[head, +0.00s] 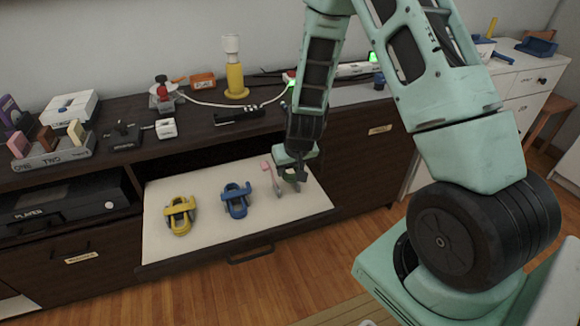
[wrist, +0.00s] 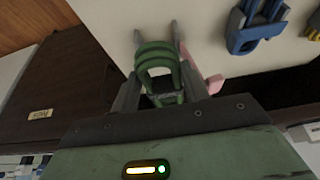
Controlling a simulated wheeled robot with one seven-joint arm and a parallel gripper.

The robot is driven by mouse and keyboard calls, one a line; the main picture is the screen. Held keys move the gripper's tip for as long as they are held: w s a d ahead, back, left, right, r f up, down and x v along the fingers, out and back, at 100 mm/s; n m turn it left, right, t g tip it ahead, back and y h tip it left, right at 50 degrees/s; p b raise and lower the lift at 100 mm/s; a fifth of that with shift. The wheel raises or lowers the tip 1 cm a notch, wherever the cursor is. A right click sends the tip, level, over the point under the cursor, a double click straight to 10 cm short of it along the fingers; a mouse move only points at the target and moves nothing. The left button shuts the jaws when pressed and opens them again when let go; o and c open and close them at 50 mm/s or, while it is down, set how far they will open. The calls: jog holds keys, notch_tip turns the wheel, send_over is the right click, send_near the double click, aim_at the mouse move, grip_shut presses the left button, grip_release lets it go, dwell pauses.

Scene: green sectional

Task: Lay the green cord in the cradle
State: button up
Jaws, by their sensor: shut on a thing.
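The green cord (wrist: 158,54) is a looped bundle held between the fingers of my gripper (wrist: 162,88) in the wrist view. In the head view my gripper (head: 292,174) is low over the right part of the open drawer (head: 205,237), and only a bit of the green cord (head: 291,178) shows there. I cannot tell whether the cord touches the drawer floor. Nothing is clearly recognisable as the cradle; a low black holder (head: 239,115) lies on the cabinet top behind the drawer.
A pink item (head: 277,184) is close left of my gripper. A blue looped cord (head: 236,200) and a yellow one (head: 180,215) lie further left in the drawer. A yellow cylinder (head: 236,82) and a white cable (head: 206,103) are on the cabinet top. The drawer's front is clear.

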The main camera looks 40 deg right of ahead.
jog(key=b, duration=0.5)
send_over(290, 196)
jog(key=shift+s+a+f, duration=0.1)
jog(key=shift+s+f, duration=0.05)
jog(key=shift+f, duration=1.5)
jog(key=shift+s+f, duration=0.15)
jog(key=shift+f, duration=1.5)
jog(key=shift+s+a+f+b, duration=0.1)
jog(key=shift+s+f+b, duration=0.15)
jog(key=shift+f+b, duration=0.25)
jog(key=shift+s+f+b, duration=0.2)
jog(key=shift+f+b, duration=0.1)
jog(key=shift+f, duration=0.4)
jog(key=o, duration=0.9)
jog(key=shift+o, duration=0.8)
jog(key=w+p+v, duration=0.2)
jog(key=p+v, duration=0.3)
jog(key=v, duration=1.3)
jog(key=shift+s+r+t, duration=0.2)
jog(key=shift+r+t, duration=0.2)
jog(key=shift+r, duration=0.4)
